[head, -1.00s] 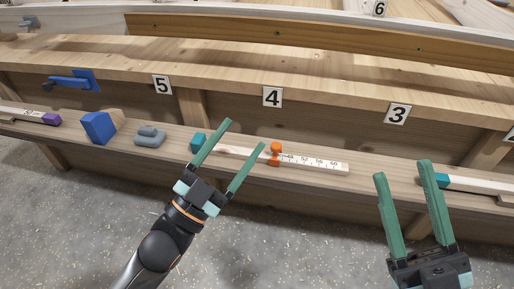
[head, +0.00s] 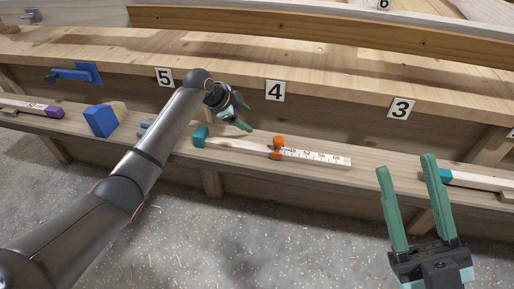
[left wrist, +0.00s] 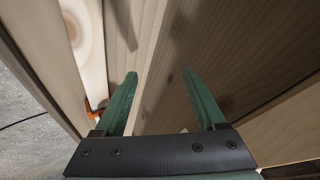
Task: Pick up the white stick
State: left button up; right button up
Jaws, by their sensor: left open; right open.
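A white stick (head: 235,147) lies on the narrow wooden shelf below the number 4 sign. It has a teal end block (head: 200,136), an orange clip (head: 277,147) and ruler-like marks on its right part. My left gripper (head: 248,117) is open and empty, above and behind the stick near the back board. In the left wrist view its fingers (left wrist: 160,75) are apart with wood beyond them, and an orange piece shows beside the left finger. My right gripper (head: 406,164) is open and empty at the right, in front of the shelf.
A blue block (head: 101,121) and a grey item (head: 146,127), partly hidden by my left arm, lie left of the stick. Another stick with a purple end (head: 54,111) lies further left, and a teal-ended one (head: 478,181) at right. A wide wooden ledge (head: 330,86) overhangs the shelf.

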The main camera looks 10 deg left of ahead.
pick_arm(q)
jog(key=s+a+r+m+g, duration=0.3)
jog(key=s+a+r+g, duration=0.2)
jog(key=r+g, duration=0.15)
send_over(239, 143)
jog(key=a, duration=0.2)
jog(key=shift+h, duration=0.3)
jog(key=f, duration=0.5)
jog(key=shift+w+a+f, duration=0.15)
jog(key=shift+w+a, duration=0.05)
jog(key=shift+w, duration=0.05)
jog(key=shift+s+x, duration=0.15)
jog(key=shift+x, duration=1.15)
jog(key=shift+s+x, duration=0.15)
jog(key=shift+x, duration=1.2)
jog(key=shift+a, duration=0.1)
grip_shut()
